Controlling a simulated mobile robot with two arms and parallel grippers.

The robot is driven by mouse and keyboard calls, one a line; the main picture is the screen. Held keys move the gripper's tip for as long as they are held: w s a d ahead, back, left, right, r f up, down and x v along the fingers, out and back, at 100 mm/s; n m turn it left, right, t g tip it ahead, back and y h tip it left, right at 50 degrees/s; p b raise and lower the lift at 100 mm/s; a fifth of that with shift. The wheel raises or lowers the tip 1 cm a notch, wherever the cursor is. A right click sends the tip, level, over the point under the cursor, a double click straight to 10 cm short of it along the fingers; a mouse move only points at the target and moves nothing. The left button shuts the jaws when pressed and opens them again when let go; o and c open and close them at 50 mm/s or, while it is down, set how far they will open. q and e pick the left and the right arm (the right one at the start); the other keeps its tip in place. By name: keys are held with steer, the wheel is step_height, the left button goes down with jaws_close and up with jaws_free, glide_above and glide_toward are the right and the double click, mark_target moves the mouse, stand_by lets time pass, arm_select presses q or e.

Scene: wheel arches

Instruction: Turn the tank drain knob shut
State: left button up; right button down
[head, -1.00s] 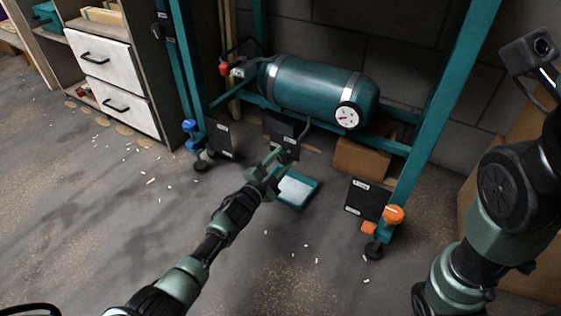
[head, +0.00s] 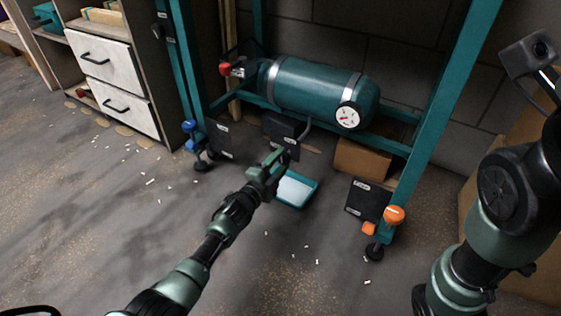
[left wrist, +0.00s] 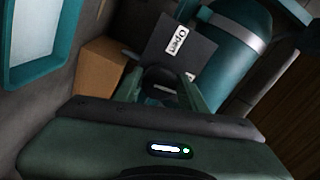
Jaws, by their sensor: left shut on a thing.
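The teal tank (head: 310,86) lies level in the teal frame. My left gripper (head: 282,157) reaches up from below to this spot. In the left wrist view, the fingers (left wrist: 160,88) are shut on a dark rounded knob (left wrist: 163,74), mostly hidden between them. Behind it the dark plate shows the label "Open" (left wrist: 177,45). The knob's exact angle cannot be told.
A teal tray (head: 296,189) lies on the floor just right of my left gripper. A cardboard box (head: 362,158) sits under the tank. A red knob (head: 225,69), a blue knob (head: 189,126) and an orange knob (head: 394,215) are on the frame. The front floor is mostly clear.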

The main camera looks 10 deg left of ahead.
arm_select(q)
steer(key=o, duration=1.3)
steer(key=shift+o, duration=0.2)
steer(key=shift+s+a+p, duration=0.1)
steer(key=shift+s+p, duration=0.2)
steer(key=p+v, duration=0.4)
steer(key=v, duration=0.3)
steer(key=shift+s, duration=0.1)
